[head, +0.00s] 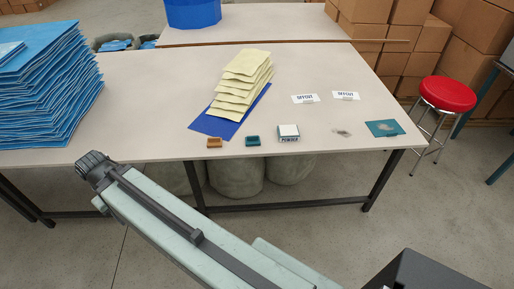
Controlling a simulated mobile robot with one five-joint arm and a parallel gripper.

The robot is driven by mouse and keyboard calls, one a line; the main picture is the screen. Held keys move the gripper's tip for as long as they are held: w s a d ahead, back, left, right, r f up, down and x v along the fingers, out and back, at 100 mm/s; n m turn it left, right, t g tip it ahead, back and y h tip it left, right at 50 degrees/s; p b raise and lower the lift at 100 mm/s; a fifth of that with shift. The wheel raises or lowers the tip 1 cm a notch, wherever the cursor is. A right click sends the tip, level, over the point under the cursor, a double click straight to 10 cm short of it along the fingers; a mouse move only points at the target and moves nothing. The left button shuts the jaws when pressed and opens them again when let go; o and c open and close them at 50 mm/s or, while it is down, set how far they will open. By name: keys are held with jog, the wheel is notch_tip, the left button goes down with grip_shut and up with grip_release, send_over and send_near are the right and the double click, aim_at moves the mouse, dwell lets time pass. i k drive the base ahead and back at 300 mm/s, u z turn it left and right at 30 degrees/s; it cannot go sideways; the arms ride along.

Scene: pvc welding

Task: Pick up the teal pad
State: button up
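A small teal block (253,140) lies near the front edge of the table, between an orange block (214,142) and a white-topped box labelled POWDER (289,132). A flat teal sheet (384,128) with a pale smudge on it lies near the table's front right corner. Both are teal, and I cannot tell from the picture alone which one is called the pad. My arm reaches from the lower right up to the left, ending in a dark ridged part in front of the table. No gripper fingers show.
Yellow bags (239,82) lie overlapped on a blue sheet (205,126) behind the small blocks. Two OFFCUT cards (305,99) and a grey smudge (342,132) lie to the right. A tall blue stack (45,90) fills the table's left end. A red stool (447,94) stands at right.

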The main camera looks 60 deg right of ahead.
aim_at(252, 140)
jog(key=z, duration=0.15)
jog(key=i, duration=0.95)
jog(key=u, duration=0.1)
